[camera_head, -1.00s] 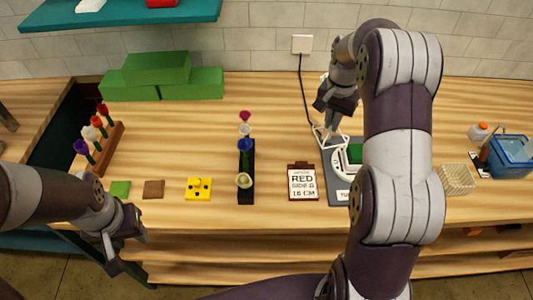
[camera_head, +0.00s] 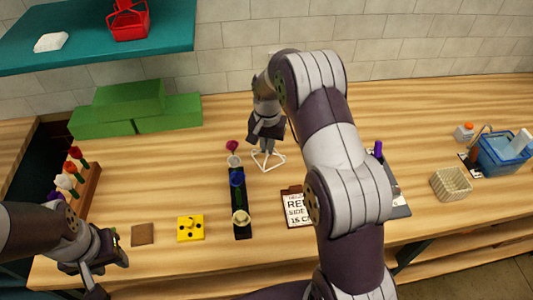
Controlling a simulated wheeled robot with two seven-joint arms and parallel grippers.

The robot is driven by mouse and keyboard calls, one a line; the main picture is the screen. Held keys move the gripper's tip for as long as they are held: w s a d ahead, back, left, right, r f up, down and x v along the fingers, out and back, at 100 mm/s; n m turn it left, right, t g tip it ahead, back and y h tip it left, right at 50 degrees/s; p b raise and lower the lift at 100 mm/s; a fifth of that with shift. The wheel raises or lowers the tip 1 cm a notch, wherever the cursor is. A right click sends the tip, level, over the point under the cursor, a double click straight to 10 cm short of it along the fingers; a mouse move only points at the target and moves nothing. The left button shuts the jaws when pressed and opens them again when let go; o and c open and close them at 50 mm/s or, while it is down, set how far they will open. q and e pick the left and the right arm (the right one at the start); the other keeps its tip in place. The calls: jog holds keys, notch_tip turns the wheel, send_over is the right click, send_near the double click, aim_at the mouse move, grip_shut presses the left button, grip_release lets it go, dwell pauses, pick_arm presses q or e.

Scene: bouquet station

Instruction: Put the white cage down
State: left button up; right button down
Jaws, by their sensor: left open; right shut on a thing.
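The white cage (camera_head: 275,163) is a small wire frame with a splayed base. It hangs at or just above the wooden table, right of the black flower rack (camera_head: 240,202); I cannot tell whether it touches the table. My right gripper (camera_head: 268,148) points down and is shut on its top. The gripper hides the cage's upper part. My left gripper (camera_head: 108,264) is open and empty, low at the left near the table's front edge.
A clipboard (camera_head: 296,210) lies in front of the cage, partly behind my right arm. A yellow block (camera_head: 190,228) and brown square (camera_head: 143,234) lie left of the rack. Green blocks (camera_head: 130,100) stand at the back left. A cream basket (camera_head: 451,183) and blue tub (camera_head: 503,152) stand right.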

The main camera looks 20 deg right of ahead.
jog(key=f, duration=0.3)
jog(key=f+p, duration=0.1)
jog(key=shift+w+d+f, duration=0.15)
jog(key=shift+w+f, duration=0.1)
jog(key=shift+f, duration=0.15)
jog(key=shift+s, duration=0.25)
jog(key=c, duration=1.2)
grip_release()
jog(key=shift+w+f, duration=0.1)
jog(key=shift+w, duration=0.05)
